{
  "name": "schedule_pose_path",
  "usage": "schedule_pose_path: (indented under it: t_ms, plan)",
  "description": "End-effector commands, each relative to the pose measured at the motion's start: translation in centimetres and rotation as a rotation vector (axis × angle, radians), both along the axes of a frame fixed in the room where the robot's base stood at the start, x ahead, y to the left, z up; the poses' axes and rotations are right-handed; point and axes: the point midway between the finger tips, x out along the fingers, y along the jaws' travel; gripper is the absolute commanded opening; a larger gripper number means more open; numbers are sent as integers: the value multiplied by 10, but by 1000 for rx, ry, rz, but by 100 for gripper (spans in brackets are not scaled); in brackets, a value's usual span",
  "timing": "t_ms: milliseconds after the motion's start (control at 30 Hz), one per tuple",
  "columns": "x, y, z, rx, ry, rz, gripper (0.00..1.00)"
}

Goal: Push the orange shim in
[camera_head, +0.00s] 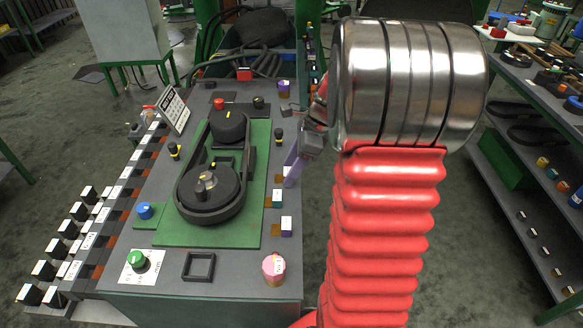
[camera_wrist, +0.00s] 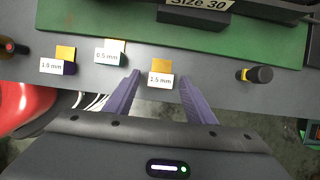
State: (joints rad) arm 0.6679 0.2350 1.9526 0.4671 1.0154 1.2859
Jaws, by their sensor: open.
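Three labelled shims sit along the grey table edge, each beside an orange-yellow patch. In the wrist view the shim marked 2.5 mm (camera_wrist: 160,81) lies between my fingertips, with an orange patch (camera_wrist: 162,66) just beyond its white label. I cannot tell whether the orange belongs to the shim or its seat. My gripper (camera_wrist: 160,77) is open, with one purple finger on each side and a gap to the label on both sides. In the head view my gripper (camera_head: 291,167) is at the table's right edge, partly hidden by my arm.
The 0.5 mm shim (camera_wrist: 110,57) is close left of my left finger; the 1.5 mm shim (camera_wrist: 58,67) is farther left. A black-and-yellow knob (camera_wrist: 257,75) stands to the right. The green plate (camera_head: 230,235) carries the belt and pulleys (camera_head: 207,190).

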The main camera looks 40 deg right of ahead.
Motion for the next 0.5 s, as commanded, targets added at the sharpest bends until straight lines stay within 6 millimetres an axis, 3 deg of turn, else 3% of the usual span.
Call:
schedule_pose_path:
  t_ms: [300,500]
  plan:
    - [0,1,-2,0,0,0,50]
    - [0,0,-2,0,0,-1,36]
